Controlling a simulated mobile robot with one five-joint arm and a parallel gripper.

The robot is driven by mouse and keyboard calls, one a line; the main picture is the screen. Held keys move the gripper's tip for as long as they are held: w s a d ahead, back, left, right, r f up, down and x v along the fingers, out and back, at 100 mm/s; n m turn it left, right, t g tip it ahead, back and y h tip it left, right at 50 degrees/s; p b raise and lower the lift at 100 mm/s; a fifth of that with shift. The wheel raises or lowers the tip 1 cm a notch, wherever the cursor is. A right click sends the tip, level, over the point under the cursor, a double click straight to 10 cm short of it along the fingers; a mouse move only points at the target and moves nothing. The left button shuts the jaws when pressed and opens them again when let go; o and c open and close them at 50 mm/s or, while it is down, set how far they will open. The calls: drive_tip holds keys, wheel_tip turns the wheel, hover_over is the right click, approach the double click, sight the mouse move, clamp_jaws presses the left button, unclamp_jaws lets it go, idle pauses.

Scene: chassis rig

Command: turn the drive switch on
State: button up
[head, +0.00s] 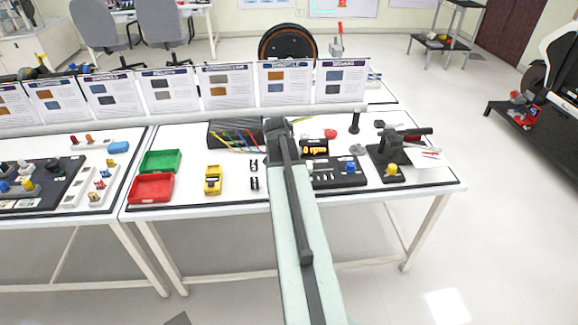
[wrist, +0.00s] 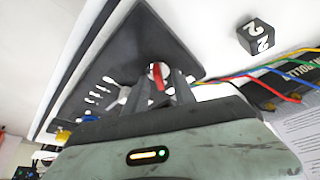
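The drive panel (head: 338,174) is a dark board on the right table, with a blue knob (head: 350,167). A display (head: 314,149) behind it reads 0 rpm. In the wrist view, the dark panel (wrist: 115,62) shows white markings and a red switch lever (wrist: 157,76) with a pale round base. My gripper (wrist: 158,88) has its fingers on either side of the red lever, with a gap between them; whether they touch it I cannot tell. In the head view my own arm hides the fingertips and the lever.
A red bin (head: 151,188), green bin (head: 160,161) and yellow meter (head: 213,180) stand left of my arm. A black box with coloured wires (head: 232,135) is behind. A black stand (head: 390,155) is at right. A numbered cube (wrist: 257,38) lies beyond the panel.

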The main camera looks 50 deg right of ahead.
drive_tip(key=p+v, duration=0.7)
drive_tip(key=shift+a+r, duration=0.2)
drive_tip(key=shift+r, duration=0.15)
